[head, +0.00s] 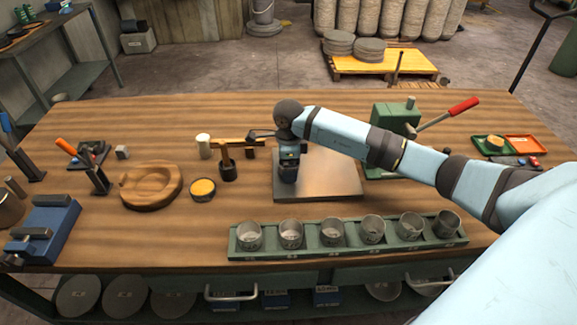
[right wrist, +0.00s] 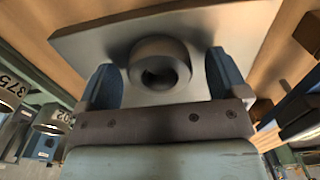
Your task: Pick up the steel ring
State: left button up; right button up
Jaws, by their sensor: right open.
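The steel ring (right wrist: 160,48) is a thick grey ring with a dark hole, seen in the right wrist view on a flat metal plate (right wrist: 80,42). The plate also shows in the head view (head: 330,178), in the middle of the wooden table. My right gripper (right wrist: 163,70) has its two blue fingers spread, one on either side of the ring, with a visible gap on each side. In the head view my right gripper (head: 289,172) points down over the plate's left part; the ring is hard to tell from it there. My left gripper is not in view.
A green rack of metal cups (head: 350,240) stands in front of the plate. A green press with a red handle (head: 395,118) is behind right. A mallet (head: 226,165), a yellow-filled tin (head: 203,189) and a round wooden block (head: 151,185) stand to the left.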

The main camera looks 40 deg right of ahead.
jog(key=c, duration=1)
jog(key=shift+c, duration=1)
jog(key=shift+r, duration=0.15)
